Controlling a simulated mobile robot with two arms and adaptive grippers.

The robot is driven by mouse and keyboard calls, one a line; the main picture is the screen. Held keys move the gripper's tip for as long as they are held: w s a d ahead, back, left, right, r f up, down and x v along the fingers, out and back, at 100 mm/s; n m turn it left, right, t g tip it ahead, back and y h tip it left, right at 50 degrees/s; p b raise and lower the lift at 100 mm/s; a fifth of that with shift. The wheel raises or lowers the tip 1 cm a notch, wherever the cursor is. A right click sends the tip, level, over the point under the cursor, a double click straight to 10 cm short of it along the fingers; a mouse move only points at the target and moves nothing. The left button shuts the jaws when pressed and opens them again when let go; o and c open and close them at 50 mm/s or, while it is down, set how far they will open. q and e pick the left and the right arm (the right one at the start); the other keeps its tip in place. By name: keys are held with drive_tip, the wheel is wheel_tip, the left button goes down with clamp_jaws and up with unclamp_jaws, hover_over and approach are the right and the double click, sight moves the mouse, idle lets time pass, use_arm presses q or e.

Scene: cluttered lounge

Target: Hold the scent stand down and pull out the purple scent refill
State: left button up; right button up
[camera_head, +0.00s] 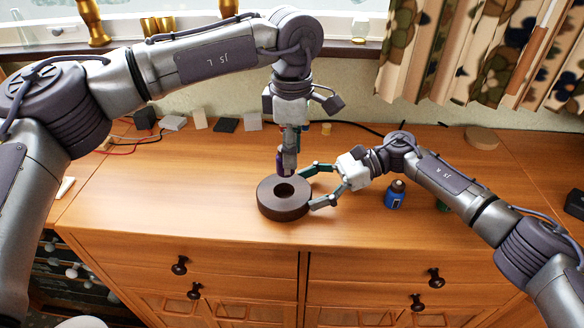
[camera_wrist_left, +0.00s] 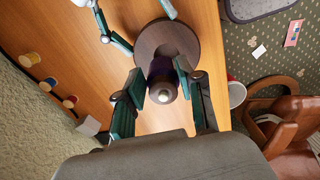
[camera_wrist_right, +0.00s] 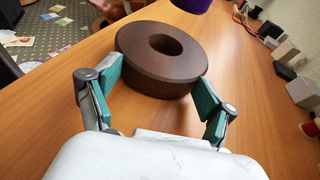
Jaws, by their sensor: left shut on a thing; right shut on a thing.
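The scent stand (camera_head: 270,207) is a thick, dark brown ring lying flat on the wooden cabinet top. Its round hole is visible and looks empty. My left gripper (camera_head: 288,152), pointing down, is shut on the purple scent refill (camera_head: 284,166). The refill hangs above the stand, clear of the hole, and its underside shows at the top of the right wrist view (camera_wrist_right: 192,4). In the left wrist view, the refill (camera_wrist_left: 163,90) is between the fingers. My right gripper (camera_head: 309,186) is shut on the stand's right side, fingers against its rim in the right wrist view (camera_wrist_right: 150,82).
A blue bottle (camera_head: 395,194) stands right of the stand, below my right arm. A green object (camera_head: 442,205) is partly hidden by that arm. Grey blocks (camera_head: 226,125) and cables lie along the back. The top left of the stand is clear.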

use_arm(q)
drive_tip(key=shift+r, duration=1.4)
use_arm(e)
drive_tip(key=shift+f, duration=0.15)
drive_tip(key=o, duration=0.7)
drive_tip(key=shift+w, duration=0.1)
